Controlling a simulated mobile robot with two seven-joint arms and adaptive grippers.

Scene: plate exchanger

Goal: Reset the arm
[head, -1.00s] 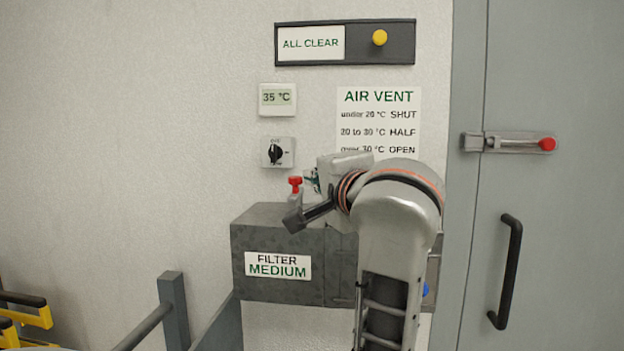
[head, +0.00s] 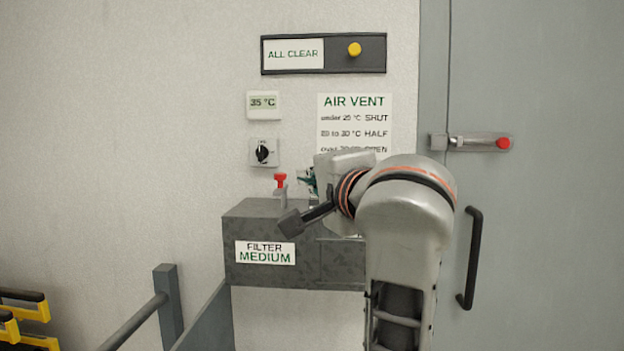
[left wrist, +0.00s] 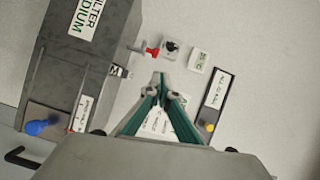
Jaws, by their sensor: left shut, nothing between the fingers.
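My left arm rises from the bottom of the head view. Its left gripper (head: 308,183) is mostly hidden behind the wrist, in front of the wall by the grey filter box (head: 305,262). In the left wrist view, the green-sided fingers (left wrist: 160,80) come together at the tips, shut with nothing between them. They appear over the wall and the air vent sign, apart from the box. My right gripper is not in view.
A red knob (head: 280,181) stands on the box. Above are a dial (head: 263,152), a 35 °C display (head: 263,104), the air vent sign (head: 354,108) and an ALL CLEAR panel (head: 292,54). At right is a door with a black handle (head: 470,258); at left, a grey rail (head: 135,320).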

